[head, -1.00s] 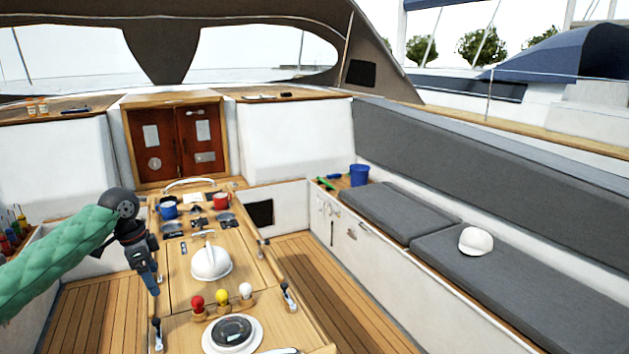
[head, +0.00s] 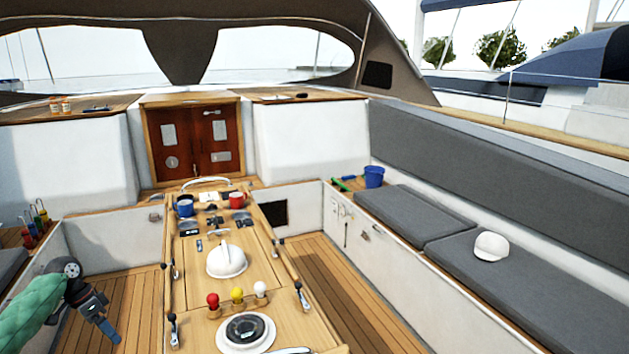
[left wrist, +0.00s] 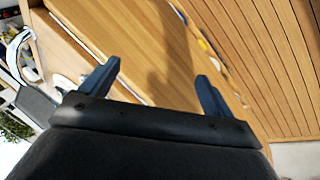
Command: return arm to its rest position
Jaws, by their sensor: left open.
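My left arm, in a green padded sleeve (head: 32,314), comes in from the lower left in the head view. Its left gripper (head: 112,337) hangs low over the wooden floor, to the left of the cockpit table (head: 190,298). In the left wrist view the two blue fingers of the left gripper (left wrist: 157,84) stand apart with nothing between them. Wooden slats and the table side lie beyond them. My right gripper is not in view.
The table carries a white dome (head: 227,260), a compass (head: 247,331), coloured knobs and mugs. Winch-like handles (head: 302,297) line its edges. A white cap (head: 491,246) lies on the grey bench cushion (head: 540,275). The floor right of the table (head: 335,285) is clear.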

